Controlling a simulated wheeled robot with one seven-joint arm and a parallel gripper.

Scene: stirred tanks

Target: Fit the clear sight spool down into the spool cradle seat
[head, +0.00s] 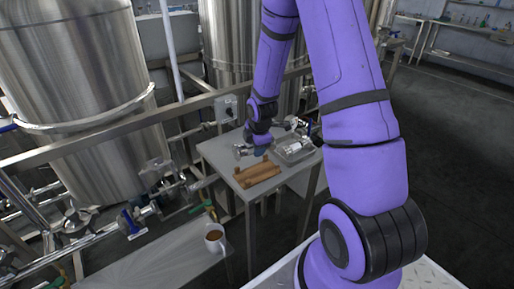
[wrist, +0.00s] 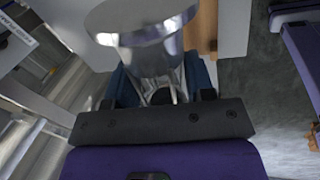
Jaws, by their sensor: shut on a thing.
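The sight spool (wrist: 150,58) fills the top of the wrist view, with a round metal flange facing the camera and a clear, shiny body. My gripper (wrist: 160,88) is shut on it, with blue fingers on both sides. In the head view my gripper (head: 262,150) is above the small table, and a metal end of the spool (head: 241,150) shows to its left. The brown wooden spool cradle (head: 257,174) lies on the table just in front of and below the gripper. Part of the cradle (wrist: 201,25) shows right of the spool in the wrist view. The spool appears apart from the cradle.
A clear tray (head: 296,150) with items in it sits on the table (head: 222,158), right of my gripper. Metal valve parts (head: 292,123) are behind it. Large steel tanks (head: 75,60) and pipes stand behind.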

